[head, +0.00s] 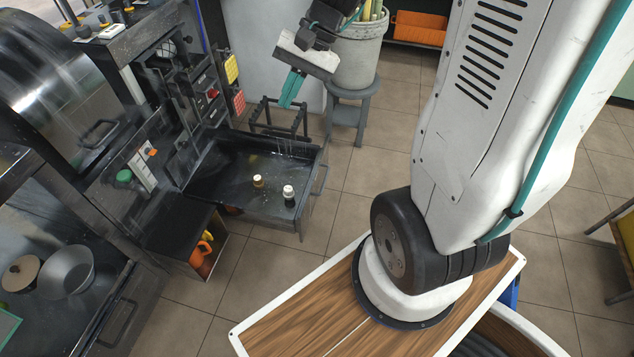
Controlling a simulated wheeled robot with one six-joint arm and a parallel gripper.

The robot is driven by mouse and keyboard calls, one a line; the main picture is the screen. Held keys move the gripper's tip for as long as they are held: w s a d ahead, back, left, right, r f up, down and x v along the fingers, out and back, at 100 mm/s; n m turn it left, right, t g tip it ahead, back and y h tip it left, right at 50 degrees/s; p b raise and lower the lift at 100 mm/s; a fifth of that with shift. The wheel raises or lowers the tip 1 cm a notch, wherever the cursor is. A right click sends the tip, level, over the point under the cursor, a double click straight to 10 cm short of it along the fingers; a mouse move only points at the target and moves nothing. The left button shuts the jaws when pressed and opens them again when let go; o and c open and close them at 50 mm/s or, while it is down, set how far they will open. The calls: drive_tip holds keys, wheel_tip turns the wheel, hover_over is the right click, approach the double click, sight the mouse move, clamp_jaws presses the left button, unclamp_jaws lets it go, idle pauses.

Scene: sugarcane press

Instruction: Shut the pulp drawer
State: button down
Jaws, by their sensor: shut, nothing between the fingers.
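The pulp drawer (225,196) is a dark metal tray that stands pulled out from the press (165,120) at the left. Two small light-topped items, one tan (258,182) and one white (288,192), stand in it. Its front panel with a handle (320,179) faces right. My gripper (287,104) has teal fingers, shut and empty. In the picture it appears above and behind the drawer's far right part, pointing down, and looks apart from the drawer.
A grey bucket (357,58) with canes stands on a round stool (352,108) behind my gripper. A dark metal rack (270,120) stands just beyond the drawer. A pan (66,271) sits at the lower left. The tiled floor (365,165) right of the drawer is clear.

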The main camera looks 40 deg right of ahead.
drive_tip(key=w+d+f+m+t+y, duration=0.2)
drive_tip(key=w+d+f+m, duration=0.4)
drive_tip(key=f, duration=0.4)
drive_tip(key=m+t, duration=0.2)
drive_tip(key=m, duration=0.3)
hover_over(312, 187)
drive_tip(key=s, duration=0.4)
wheel_tip(312, 187, down, 12)
drive_tip(key=s+d+f+m+t+h, duration=0.1)
drive_tip(key=s+d+f+m, duration=0.15)
drive_tip(key=f, duration=0.55)
drive_tip(key=s+d+f+m+t+h, duration=0.1)
drive_tip(key=s+d+f+m, duration=0.2)
drive_tip(key=f, duration=0.5)
drive_tip(key=s+d+f+m+h, duration=0.1)
drive_tip(key=d+f+m, duration=0.25)
drive_tip(key=f, duration=0.35)
drive_tip(key=x, duration=0.4)
drive_tip(key=r+x, duration=0.1)
drive_tip(key=x, duration=0.3)
drive_tip(key=w+a+x, duration=0.1)
drive_tip(key=x, duration=0.3)
drive_tip(key=shift+w+a, duration=0.4)
drive_tip(key=shift+w, duration=0.1)
